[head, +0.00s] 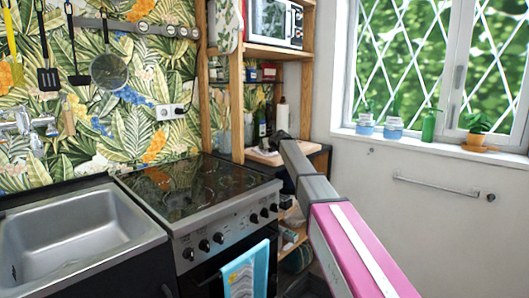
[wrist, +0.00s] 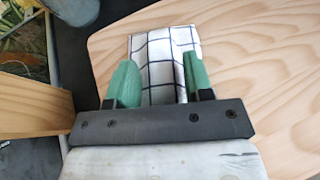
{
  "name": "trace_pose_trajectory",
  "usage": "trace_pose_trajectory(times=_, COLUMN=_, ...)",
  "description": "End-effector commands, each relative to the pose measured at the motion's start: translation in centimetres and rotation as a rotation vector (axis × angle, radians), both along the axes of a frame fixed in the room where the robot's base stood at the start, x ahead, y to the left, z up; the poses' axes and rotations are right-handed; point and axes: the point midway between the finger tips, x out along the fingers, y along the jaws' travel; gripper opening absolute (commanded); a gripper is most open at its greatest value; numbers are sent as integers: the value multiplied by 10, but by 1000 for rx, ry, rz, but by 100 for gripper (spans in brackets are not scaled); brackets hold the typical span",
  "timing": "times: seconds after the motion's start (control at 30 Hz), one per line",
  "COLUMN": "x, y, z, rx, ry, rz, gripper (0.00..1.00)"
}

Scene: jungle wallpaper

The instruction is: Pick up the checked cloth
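The checked cloth (wrist: 163,42), white with dark lines, lies on a pale wooden board (wrist: 262,75) in the wrist view. My gripper (wrist: 159,60) has two green fingers set wide apart, one on each side of the cloth, over its near part. The fingers look open, and the cloth lies flat between them; I cannot tell if they touch it. In the head view the board (head: 262,157) shows beside the stove, but my arm hides the gripper and the cloth there.
The stove (head: 200,188) with its row of knobs and a blue towel (head: 245,272) stands left of my arm. A wooden edge (wrist: 30,98) is close on the gripper's left. Bottles and a plant line the windowsill (head: 420,142).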

Motion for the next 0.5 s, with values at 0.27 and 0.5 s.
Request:
trace_pose_trajectory(times=0.27, x=0, y=0, z=0, rx=0, ry=0, rz=0, gripper=0)
trace_pose_trajectory(times=0.5, x=0, y=0, z=2, rx=0, ry=0, rz=0, gripper=0)
